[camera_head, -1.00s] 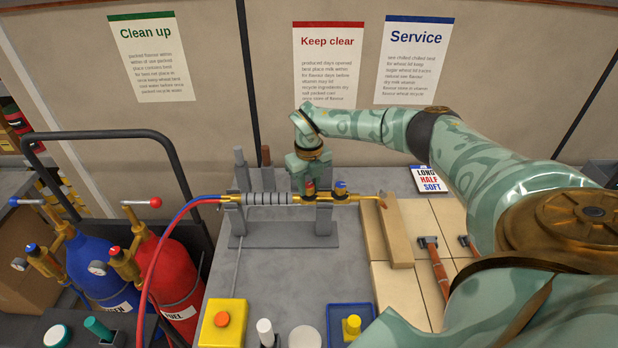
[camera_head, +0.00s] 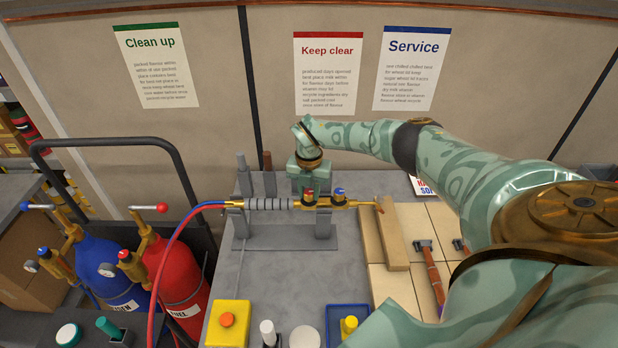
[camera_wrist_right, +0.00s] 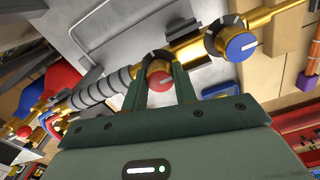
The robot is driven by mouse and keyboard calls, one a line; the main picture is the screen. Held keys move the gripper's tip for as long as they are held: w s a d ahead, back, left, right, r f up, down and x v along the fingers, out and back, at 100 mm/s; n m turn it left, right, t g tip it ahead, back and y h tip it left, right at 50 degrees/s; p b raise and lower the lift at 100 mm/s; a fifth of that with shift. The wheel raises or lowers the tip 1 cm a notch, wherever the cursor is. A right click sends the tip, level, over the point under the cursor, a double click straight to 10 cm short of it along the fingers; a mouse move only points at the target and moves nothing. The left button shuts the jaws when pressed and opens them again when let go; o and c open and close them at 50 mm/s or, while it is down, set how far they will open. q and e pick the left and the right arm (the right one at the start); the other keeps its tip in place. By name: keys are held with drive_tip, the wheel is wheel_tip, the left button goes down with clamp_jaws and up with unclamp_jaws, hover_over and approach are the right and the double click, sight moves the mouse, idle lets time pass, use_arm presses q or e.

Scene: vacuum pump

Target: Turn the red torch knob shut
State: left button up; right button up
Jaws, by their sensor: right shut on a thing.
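The brass torch (camera_head: 265,203) lies level across a grey stand (camera_head: 285,240) on the bench, with a grey ribbed grip and red and blue hoses at its left end. Its red knob (camera_head: 308,195) is between the fingers of my right gripper (camera_head: 309,186). In the right wrist view the fingers (camera_wrist_right: 160,82) are shut on the red knob (camera_wrist_right: 159,80), one on each side. A white mark shows on the knob's face. The blue knob (camera_head: 340,195) is just right of it, apart from the gripper; it also shows in the wrist view (camera_wrist_right: 241,45). My left gripper is not in view.
Blue (camera_head: 98,268) and red (camera_head: 178,275) gas bottles stand in a cart at the left. A yellow box with an orange button (camera_head: 227,324) and a blue tray (camera_head: 347,308) are at the front. Firebricks (camera_head: 392,236) and a hammer (camera_head: 431,270) lie at the right.

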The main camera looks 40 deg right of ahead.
sight(309, 191)
idle(0.3)
drive_tip(key=o, duration=1)
drive_tip(key=shift+r, duration=0.55)
wheel_tip(309, 191, up, 15)
drive_tip(key=shift+r+b, duration=0.15)
drive_tip(key=shift+b, duration=0.15)
